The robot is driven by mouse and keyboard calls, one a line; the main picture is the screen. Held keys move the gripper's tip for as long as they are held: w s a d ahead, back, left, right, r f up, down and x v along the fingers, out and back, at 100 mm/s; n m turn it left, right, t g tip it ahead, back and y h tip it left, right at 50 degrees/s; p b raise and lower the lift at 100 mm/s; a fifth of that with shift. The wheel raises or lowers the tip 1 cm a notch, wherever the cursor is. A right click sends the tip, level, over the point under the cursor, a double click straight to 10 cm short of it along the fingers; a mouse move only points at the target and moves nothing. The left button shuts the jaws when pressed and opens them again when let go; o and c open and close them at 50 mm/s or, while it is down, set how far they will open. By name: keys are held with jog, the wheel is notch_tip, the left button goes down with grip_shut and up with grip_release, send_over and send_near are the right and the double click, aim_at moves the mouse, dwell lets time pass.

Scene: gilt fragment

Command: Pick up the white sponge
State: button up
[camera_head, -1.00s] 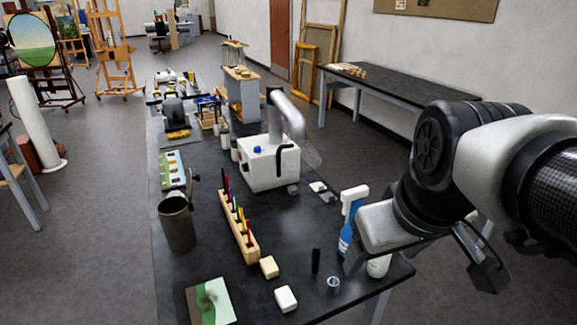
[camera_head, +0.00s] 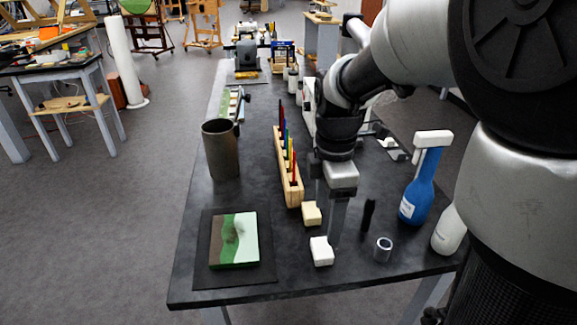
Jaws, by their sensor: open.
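The white sponge (camera_head: 321,252) is a small pale block lying on the black table near its front edge. A cream-yellow block (camera_head: 311,213) lies just behind it. My gripper (camera_head: 327,226) points down over the table, close behind and slightly right of the white sponge. Its jaws are open, and nothing shows held between them. One finger comes down near the sponge's back right corner; I cannot tell whether it touches.
A wooden holder with coloured sticks (camera_head: 289,175) stands behind the blocks. A green painting (camera_head: 234,240) lies to the left. A black marker (camera_head: 368,213), a small metal cup (camera_head: 383,249) and a blue spray bottle (camera_head: 418,190) stand to the right. A dark cylinder (camera_head: 220,150) stands further left.

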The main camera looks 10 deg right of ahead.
send_over(322, 246)
jog(key=f, duration=0.4)
jog(key=shift+d+f+b, duration=0.25)
jog(key=shift+b, duration=0.15)
jog(key=f, duration=0.1)
jog(key=f+b, duration=0.1)
jog(key=f, duration=0.3)
jog(key=shift+a+f+b, duration=0.1)
jog(key=shift+a+b, duration=0.15)
jog(key=shift+b, duration=0.1)
jog(key=c, duration=1.1)
notch_tip(322, 246, up, 10)
jog(key=p, duration=0.2)
jog(key=shift+p, duration=0.4)
